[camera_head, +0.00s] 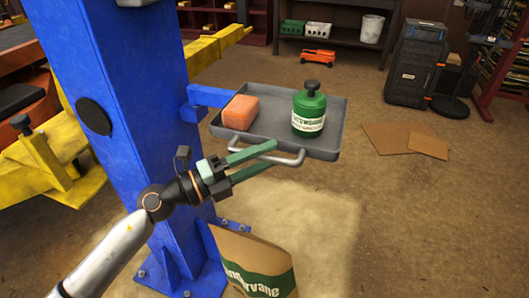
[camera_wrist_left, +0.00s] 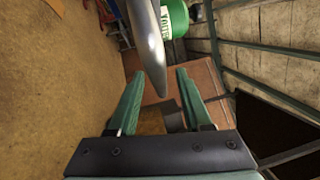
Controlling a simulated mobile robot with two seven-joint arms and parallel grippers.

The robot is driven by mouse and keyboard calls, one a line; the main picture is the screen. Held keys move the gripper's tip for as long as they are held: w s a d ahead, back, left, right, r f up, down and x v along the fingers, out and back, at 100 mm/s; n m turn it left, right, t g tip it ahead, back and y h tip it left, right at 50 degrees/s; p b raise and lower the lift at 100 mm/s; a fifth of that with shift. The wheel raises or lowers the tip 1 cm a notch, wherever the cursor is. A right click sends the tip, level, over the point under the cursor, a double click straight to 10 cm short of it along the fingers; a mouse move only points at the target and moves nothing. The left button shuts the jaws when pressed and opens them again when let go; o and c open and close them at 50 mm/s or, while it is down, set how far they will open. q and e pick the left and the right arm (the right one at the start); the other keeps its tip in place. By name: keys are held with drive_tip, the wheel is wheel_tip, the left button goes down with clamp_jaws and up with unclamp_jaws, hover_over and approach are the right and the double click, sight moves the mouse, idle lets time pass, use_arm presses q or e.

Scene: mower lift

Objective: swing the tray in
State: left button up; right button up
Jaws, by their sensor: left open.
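The grey tray (camera_head: 262,124) is held out to the right of the blue post by a blue arm (camera_head: 212,96). It carries an orange sponge-like block (camera_head: 240,112) and a green bottle (camera_head: 309,112) with a dark cap. The bottle also shows in the wrist view (camera_wrist_left: 178,18). A grey bar handle (camera_head: 282,161) runs along the tray's near side. My left gripper (camera_head: 276,157) is open at this handle. In the wrist view a grey curved part, seemingly the handle (camera_wrist_left: 150,45), reaches between its fingertips (camera_wrist_left: 162,72). I cannot tell whether they touch. My right gripper is not in view.
The blue post (camera_head: 120,90) stands close on the left, with yellow lift arms (camera_head: 50,160) beside and behind it. A paper bag (camera_head: 255,262) stands on the floor below the tray. Cardboard sheets (camera_head: 400,138) lie at the right. The floor right of the tray is mostly clear.

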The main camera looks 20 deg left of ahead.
use_arm(q)
drive_tip(key=shift+w+d, duration=0.1)
drive_tip(key=shift+d, duration=0.05)
drive_tip(key=shift+c, duration=0.2)
clamp_jaws()
idle(1.2)
